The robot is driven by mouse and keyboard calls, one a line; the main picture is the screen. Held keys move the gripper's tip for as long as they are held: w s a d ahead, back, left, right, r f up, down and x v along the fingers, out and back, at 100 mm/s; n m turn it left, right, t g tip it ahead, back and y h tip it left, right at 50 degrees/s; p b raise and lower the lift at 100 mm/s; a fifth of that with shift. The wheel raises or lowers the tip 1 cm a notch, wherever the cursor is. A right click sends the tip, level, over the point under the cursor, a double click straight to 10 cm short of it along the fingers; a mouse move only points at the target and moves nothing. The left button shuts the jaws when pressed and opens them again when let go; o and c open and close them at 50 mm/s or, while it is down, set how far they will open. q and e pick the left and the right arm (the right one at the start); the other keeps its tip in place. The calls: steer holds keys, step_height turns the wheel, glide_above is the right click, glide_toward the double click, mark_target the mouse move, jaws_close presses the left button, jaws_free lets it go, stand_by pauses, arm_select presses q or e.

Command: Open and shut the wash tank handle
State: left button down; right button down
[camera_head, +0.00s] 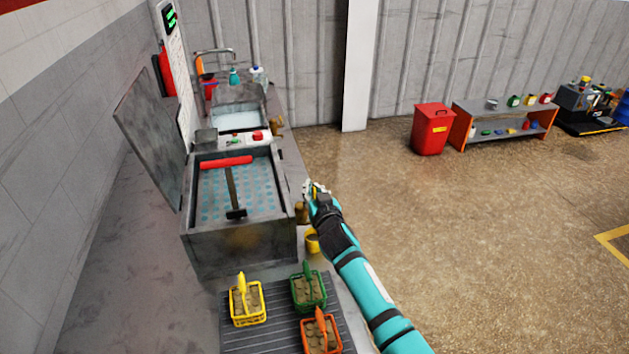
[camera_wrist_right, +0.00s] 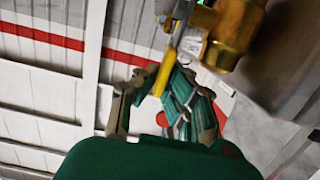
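The wash tank (camera_head: 240,245) stands at the left with its grey lid raised, and a hammer (camera_head: 232,190) lies inside it. A brass valve (camera_head: 301,212) sits low on its right side; it is large in the right wrist view (camera_wrist_right: 237,30). A thin yellow handle (camera_wrist_right: 165,72) runs from the valve down between the fingers of my right gripper (camera_wrist_right: 162,80). Both fingertips bend in to it and appear closed on it. In the head view my right gripper (camera_head: 315,190) is beside the tank's right edge, its fingertips hard to make out. My left gripper is not in view.
A yellow bucket (camera_head: 312,242) is below the valve. Yellow, green and orange baskets (camera_head: 308,290) stand on a ribbed surface in front of the tank. A sink (camera_head: 240,118) is behind it. The floor to the right is clear up to a red bin (camera_head: 431,132).

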steer(key=w+g+p, duration=0.1)
steer(key=p, duration=0.1)
steer(key=shift+r+g+p, duration=0.3)
steer(key=shift+r+p, duration=0.05)
steer(key=shift+p, duration=0.05)
steer(key=shift+w+a+f+g+p, duration=0.1)
steer(key=shift+w+f+g+p, duration=0.1)
steer(key=shift+g+p, duration=0.2)
steer(key=shift+w+a+f+g+h, duration=0.1)
steer(key=shift+w+f+g+h, duration=0.25)
steer(key=shift+g, duration=0.25)
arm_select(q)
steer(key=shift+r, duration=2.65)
arm_select(e)
steer(key=shift+w+f+g, duration=0.25)
steer(key=shift+f+g, duration=0.1)
steer(key=shift+g, duration=0.45)
steer(key=c, duration=1.4)
jaws_free()
steer(key=v, duration=1.2)
steer(key=shift+a, duration=0.15)
